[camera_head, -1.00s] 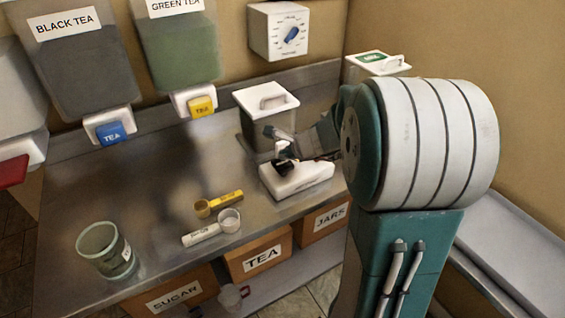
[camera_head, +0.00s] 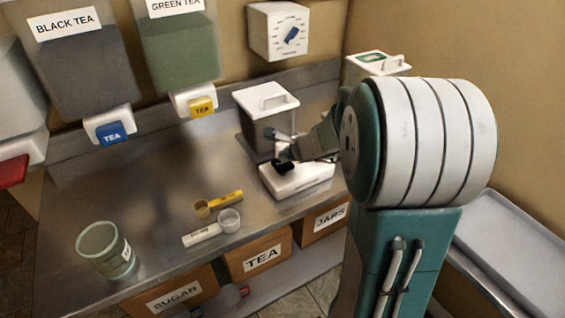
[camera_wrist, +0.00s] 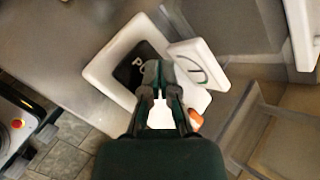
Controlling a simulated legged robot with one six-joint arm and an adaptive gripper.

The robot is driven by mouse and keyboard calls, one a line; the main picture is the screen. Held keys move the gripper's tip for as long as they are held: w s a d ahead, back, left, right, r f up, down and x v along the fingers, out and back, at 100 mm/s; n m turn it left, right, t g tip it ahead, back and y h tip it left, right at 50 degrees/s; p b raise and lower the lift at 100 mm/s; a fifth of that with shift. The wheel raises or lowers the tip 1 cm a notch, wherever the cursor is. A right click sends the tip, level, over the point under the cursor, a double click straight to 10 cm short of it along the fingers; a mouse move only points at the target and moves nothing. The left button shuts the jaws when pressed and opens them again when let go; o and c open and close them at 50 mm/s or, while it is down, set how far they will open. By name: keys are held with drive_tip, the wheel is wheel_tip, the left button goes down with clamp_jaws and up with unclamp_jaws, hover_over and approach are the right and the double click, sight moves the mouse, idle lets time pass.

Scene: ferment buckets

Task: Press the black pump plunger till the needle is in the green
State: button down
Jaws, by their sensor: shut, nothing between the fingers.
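The pump (camera_head: 305,184) has a white base and stands on the steel counter below my arm in the head view. Its black plunger (camera_head: 283,166) is at the tip of my gripper (camera_head: 286,156). In the wrist view, the white pump base (camera_wrist: 97,76) carries a black pad (camera_wrist: 130,68) with partly hidden white lettering. My gripper (camera_wrist: 158,70) is shut and empty, its fingertips over the right edge of this pad. I cannot tell whether they touch it. A white gauge with a round dial (camera_wrist: 190,68) stands just right of the fingertips; its needle and colours are too small to read.
A white-lidded bin (camera_head: 266,104) stands behind the pump. A yellow scoop (camera_head: 218,204), a white scoop (camera_head: 212,232) and a glass jar (camera_head: 106,250) are to the left. Tea dispensers with a blue tap (camera_head: 111,133) and a yellow tap (camera_head: 202,106) hang above. The middle of the counter is clear.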

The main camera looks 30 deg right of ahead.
sight(286, 165)
drive_tip(key=shift+f, duration=1.75)
idle(1.7)
drive_tip(key=shift+r, duration=2.05)
drive_tip(key=shift+r, duration=2.55)
